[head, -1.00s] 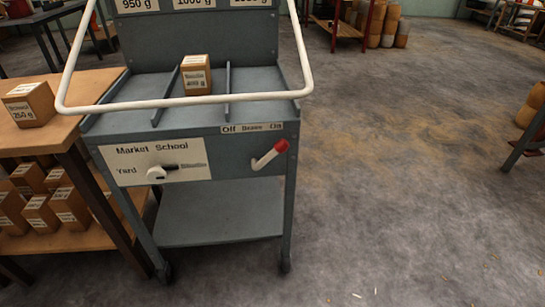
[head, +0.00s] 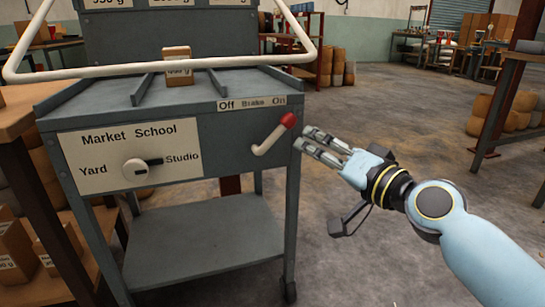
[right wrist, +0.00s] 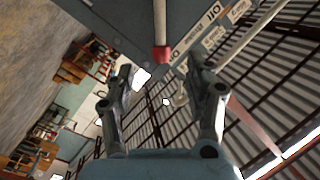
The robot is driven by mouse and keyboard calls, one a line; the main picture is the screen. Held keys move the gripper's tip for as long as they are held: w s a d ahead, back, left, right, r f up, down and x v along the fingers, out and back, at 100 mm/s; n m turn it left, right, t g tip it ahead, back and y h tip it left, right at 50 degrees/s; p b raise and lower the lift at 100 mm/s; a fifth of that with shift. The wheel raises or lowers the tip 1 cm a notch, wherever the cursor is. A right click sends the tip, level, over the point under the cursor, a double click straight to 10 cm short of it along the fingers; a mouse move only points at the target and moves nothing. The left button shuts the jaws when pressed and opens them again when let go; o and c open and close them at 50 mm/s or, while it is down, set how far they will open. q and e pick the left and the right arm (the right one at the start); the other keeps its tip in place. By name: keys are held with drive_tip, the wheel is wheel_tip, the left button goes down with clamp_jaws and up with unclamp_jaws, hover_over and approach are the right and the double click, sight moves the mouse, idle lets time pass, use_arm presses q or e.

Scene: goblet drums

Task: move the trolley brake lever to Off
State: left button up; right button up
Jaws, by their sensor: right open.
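The trolley brake lever (head: 274,134) is a white lever with a red tip on the front of the grey trolley (head: 215,143). It leans up to the right, toward the On end of the label (head: 252,103) reading Off, Brake, On. My right gripper (head: 322,145) is open and empty, just right of the lever and the trolley's front corner, apart from the lever in the head view. In the right wrist view the red tip (right wrist: 162,54) shows ahead, between and beyond the open fingers (right wrist: 163,85). My left gripper is not in view.
A destination dial (head: 136,170) sits left of the lever, and a white push handle (head: 160,68) spans above. A small box (head: 179,68) stands on the trolley top. A wooden table with boxes (head: 15,245) is at the left. The floor right of the trolley is clear.

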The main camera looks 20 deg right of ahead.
sight(283, 131)
drive_tip(key=b+x, duration=0.1)
drive_tip(key=x, duration=0.8)
drive_tip(key=shift+w, duration=0.2)
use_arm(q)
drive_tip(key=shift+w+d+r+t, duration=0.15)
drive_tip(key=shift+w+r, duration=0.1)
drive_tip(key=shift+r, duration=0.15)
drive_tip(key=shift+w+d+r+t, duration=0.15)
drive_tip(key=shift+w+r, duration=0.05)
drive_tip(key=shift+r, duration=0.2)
use_arm(e)
drive_tip(key=shift+x, duration=0.75)
clamp_jaws()
